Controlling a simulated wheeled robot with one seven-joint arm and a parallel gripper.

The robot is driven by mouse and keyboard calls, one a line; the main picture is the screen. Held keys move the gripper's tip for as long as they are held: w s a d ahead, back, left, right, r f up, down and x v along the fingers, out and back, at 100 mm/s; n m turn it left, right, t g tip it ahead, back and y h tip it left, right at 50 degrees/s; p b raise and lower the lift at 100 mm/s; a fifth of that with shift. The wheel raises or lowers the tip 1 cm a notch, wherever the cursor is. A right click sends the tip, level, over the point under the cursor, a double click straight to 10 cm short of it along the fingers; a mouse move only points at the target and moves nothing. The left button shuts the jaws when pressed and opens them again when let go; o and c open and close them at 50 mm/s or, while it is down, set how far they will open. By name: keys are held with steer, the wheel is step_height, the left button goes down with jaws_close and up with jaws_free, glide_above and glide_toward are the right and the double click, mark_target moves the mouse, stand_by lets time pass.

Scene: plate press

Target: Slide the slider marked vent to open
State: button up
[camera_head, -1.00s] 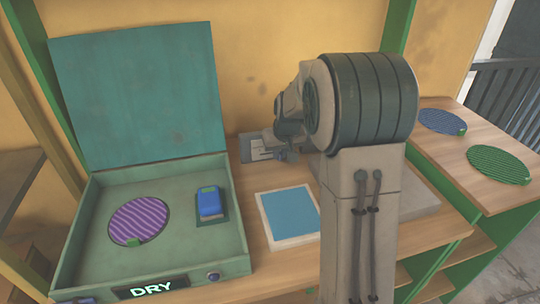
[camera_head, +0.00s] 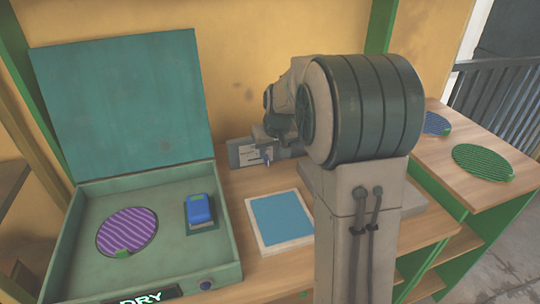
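A small grey panel (camera_head: 243,154) with a white label stands at the back of the worktop against the wall. A small bluish knob (camera_head: 267,156) sticks out of its front, and it looks like the slider. Any "vent" or "open" lettering is too small to read. My gripper (camera_head: 268,138) is at the far end of my arm, in front of or just above the panel's middle, close to the knob. My arm hides part of the gripper and panel. I cannot tell whether the gripper touches the knob or whether its fingers are open or shut.
An open green press (camera_head: 75,225) stands at left, lid raised, holding a purple striped disc (camera_head: 128,230) and a blue block (camera_head: 199,209). Its display reads DRY. A blue-topped pad (camera_head: 280,219) lies on the worktop.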

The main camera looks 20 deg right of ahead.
steer(key=v, duration=0.9)
steer(key=shift+s+r, duration=0.15)
steer(key=shift+r, duration=0.25)
stand_by(0.9)
